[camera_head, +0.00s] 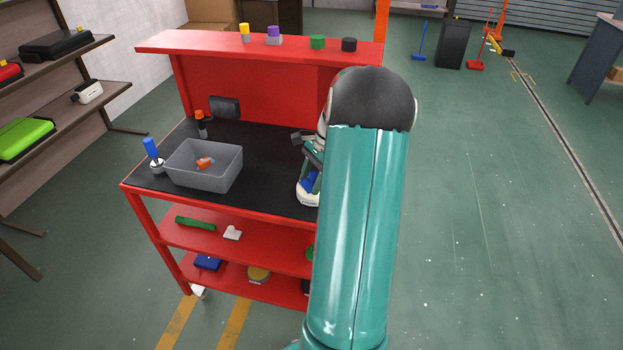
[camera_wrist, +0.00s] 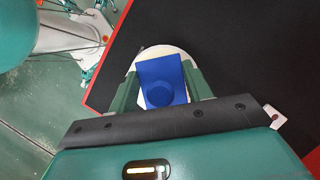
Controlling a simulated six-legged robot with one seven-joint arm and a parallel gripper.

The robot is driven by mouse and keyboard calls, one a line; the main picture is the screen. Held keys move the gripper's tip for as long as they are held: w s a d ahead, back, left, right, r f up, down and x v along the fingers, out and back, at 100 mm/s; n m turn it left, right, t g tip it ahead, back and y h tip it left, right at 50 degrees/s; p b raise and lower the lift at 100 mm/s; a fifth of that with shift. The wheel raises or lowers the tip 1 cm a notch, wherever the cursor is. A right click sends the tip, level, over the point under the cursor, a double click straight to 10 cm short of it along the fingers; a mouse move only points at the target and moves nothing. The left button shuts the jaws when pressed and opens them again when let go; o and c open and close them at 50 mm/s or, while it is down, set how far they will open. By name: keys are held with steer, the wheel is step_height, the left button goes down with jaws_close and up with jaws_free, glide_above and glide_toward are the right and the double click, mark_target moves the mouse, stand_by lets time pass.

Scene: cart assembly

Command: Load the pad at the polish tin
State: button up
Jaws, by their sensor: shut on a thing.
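My gripper (camera_wrist: 163,82) is shut on a blue pad (camera_wrist: 160,95) with a round raised knob, one green finger at each side of it. In the head view the pad (camera_head: 308,182) shows low over the cart's black top, partly hidden by my arm. A pale round thing, seemingly the polish tin (camera_wrist: 160,52), lies under the pad; its rim also shows in the head view (camera_head: 306,198). The pad covers most of it, and I cannot tell whether they touch.
A grey bin (camera_head: 207,180) with an orange item stands on the cart's black top (camera_head: 262,150), beside a blue-handled tool (camera_head: 152,153). An orange-capped item (camera_head: 200,122) stands behind. The red upper shelf (camera_head: 170,43) holds several coloured pieces. The black top between bin and gripper is clear.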

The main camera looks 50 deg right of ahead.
mark_target(312, 174)
steer(key=shift+f, duration=0.1)
steer(key=shift+r, duration=3.55)
steer(key=shift+s, duration=0.15)
